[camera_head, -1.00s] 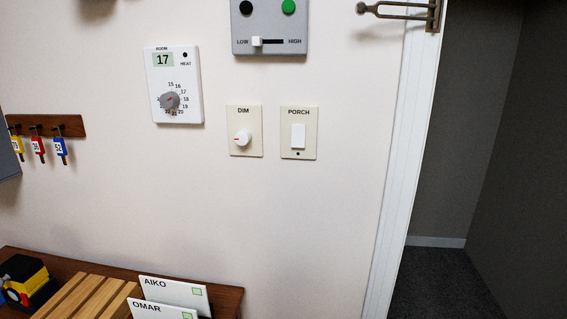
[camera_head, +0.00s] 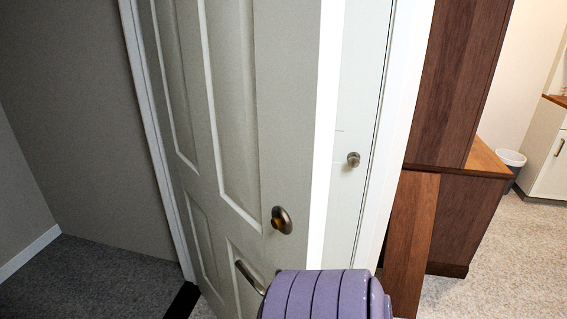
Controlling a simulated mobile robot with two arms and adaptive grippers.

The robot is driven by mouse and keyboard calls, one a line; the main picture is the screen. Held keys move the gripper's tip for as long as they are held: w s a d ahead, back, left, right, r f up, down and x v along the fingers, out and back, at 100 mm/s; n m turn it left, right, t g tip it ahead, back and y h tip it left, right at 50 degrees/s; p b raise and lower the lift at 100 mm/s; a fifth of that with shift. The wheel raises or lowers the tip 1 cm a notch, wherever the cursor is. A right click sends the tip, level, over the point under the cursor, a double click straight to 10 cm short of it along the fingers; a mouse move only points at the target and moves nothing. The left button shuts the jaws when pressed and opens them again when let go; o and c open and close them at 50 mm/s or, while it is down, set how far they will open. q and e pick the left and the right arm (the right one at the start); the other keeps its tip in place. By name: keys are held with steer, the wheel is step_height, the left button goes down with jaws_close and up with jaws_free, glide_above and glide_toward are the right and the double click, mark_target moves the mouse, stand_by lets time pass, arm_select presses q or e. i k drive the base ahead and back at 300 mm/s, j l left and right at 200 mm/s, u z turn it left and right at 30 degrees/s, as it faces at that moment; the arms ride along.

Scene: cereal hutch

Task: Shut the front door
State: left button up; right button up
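The front door (camera_head: 235,120) is a pale grey-green panelled door in the middle of the view. It stands open, swung in from the white jamb (camera_head: 147,120) at its left, with its white free edge (camera_head: 326,130) toward me. A round brass lock fitting (camera_head: 283,220) sits near that edge. A lever handle (camera_head: 249,277) is below it, partly hidden by a purple ribbed thing. Neither of my grippers is in view, so I see no contact with the door.
The purple ribbed thing (camera_head: 318,297) is in front of the door's lower part, cut off by the frame. Behind the free edge is a white panel with a round knob (camera_head: 353,159). Brown wooden furniture (camera_head: 455,215) stands right. Dark carpet (camera_head: 90,280) lies left beyond the doorway.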

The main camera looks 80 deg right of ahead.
mark_target(246, 91)
steer(key=k+l+z, duration=0.15)
steer(key=l+z, duration=0.15)
steer(key=k+l+z, duration=0.1)
steer(key=l+z, duration=0.45)
steer(key=l, duration=0.25)
steer(key=k+l, duration=0.15)
steer(key=l, duration=0.2)
steer(key=k+l, duration=0.2)
steer(key=k+l+z, duration=0.1)
steer(key=l, duration=0.35)
steer(key=k, duration=0.4)
steer(key=j+z, duration=0.2)
steer(key=j, duration=0.25)
steer(key=i, duration=0.05)
